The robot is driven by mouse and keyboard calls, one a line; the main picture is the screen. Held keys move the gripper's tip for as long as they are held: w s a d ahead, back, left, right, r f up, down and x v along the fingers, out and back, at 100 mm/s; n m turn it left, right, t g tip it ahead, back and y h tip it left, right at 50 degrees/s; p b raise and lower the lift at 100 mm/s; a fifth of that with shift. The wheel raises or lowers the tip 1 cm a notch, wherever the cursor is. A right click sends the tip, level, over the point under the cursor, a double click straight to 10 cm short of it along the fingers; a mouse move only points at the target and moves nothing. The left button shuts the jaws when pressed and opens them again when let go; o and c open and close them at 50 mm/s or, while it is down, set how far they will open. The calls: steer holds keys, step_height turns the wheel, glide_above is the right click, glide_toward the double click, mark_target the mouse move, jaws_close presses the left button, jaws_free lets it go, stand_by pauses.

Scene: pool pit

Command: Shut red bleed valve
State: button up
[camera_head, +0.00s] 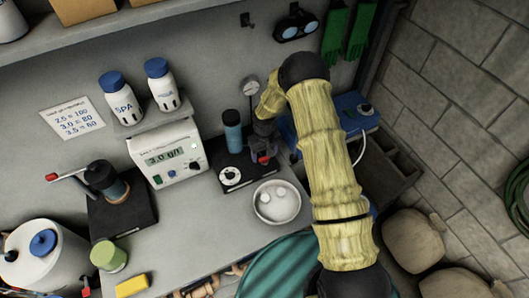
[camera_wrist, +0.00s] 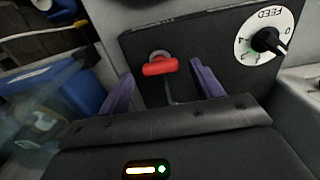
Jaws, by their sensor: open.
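The red bleed valve (camera_wrist: 160,68) has a short red handle on a dark panel (camera_wrist: 150,35) in the wrist view. The handle lies nearly crosswise in that picture. In the head view, its red handle (camera_head: 264,159) shows as a small spot on the black base, just below my gripper (camera_head: 262,150). In the wrist view, my gripper (camera_wrist: 162,70) is open, with one purple finger on each side of the red handle. Gaps show between the handle and both fingers. How far the fingertips are from the panel is hard to tell.
A white FEED dial (camera_wrist: 264,36) sits beside the valve on the panel. A white bowl (camera_head: 277,203) is in front. A blue box (camera_head: 355,112) stands right of my arm.

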steer(key=shift+f, duration=0.6)
steer(key=shift+w, duration=0.1)
steer(key=shift+a, duration=0.1)
steer(key=c, duration=1)
